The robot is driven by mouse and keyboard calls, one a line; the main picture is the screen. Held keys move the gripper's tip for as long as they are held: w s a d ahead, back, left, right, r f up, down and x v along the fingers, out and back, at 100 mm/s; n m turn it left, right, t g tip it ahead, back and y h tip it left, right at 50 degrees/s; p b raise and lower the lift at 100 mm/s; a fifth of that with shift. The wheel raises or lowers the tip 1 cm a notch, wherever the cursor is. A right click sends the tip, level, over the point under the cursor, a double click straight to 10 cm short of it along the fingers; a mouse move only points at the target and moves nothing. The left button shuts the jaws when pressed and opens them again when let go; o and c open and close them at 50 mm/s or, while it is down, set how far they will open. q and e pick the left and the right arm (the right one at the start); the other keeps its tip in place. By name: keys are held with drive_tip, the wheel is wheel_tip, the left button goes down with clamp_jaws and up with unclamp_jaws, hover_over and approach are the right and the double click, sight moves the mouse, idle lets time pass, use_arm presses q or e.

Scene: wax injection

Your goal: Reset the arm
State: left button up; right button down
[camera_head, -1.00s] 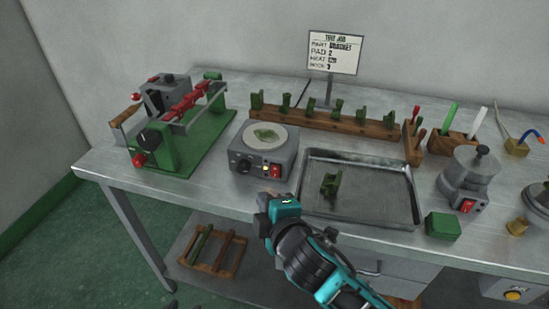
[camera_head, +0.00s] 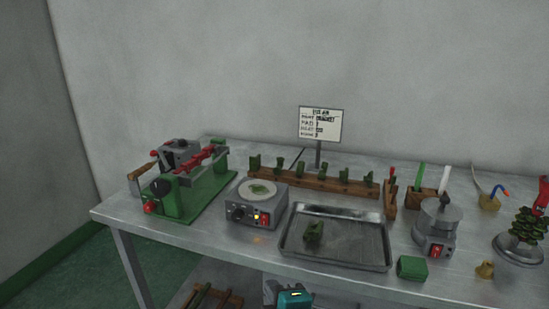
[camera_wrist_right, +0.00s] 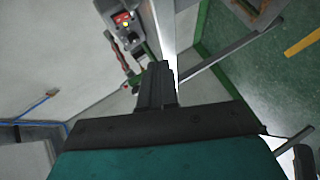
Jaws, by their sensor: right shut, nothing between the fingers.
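My right gripper (camera_head: 271,288) shows at the bottom edge of the head view, in front of the table's front edge and below the tray. Only its tip and a bit of teal arm show there. In the right wrist view its fingers (camera_wrist_right: 155,84) are together with nothing between them. My left gripper is in neither view.
The steel table (camera_head: 205,240) carries a green-based machine (camera_head: 200,200), a hot plate (camera_head: 258,207), a wooden rack (camera_head: 340,186) of green parts, a round pot (camera_head: 437,220) and a green block (camera_head: 411,268). A sign (camera_head: 320,124) stands behind. A shelf lies below the tabletop.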

drive_tip(key=s+d+f+m+g+h, duration=0.2)
drive_tip(key=s+d+f+m, duration=1.3)
drive_tip(key=s+d+m, duration=0.1)
drive_tip(key=shift+s+d+m+g+h, duration=0.3)
drive_tip(key=shift+s+d+m+h, duration=0.15)
drive_tip(key=shift+d, duration=0.55)
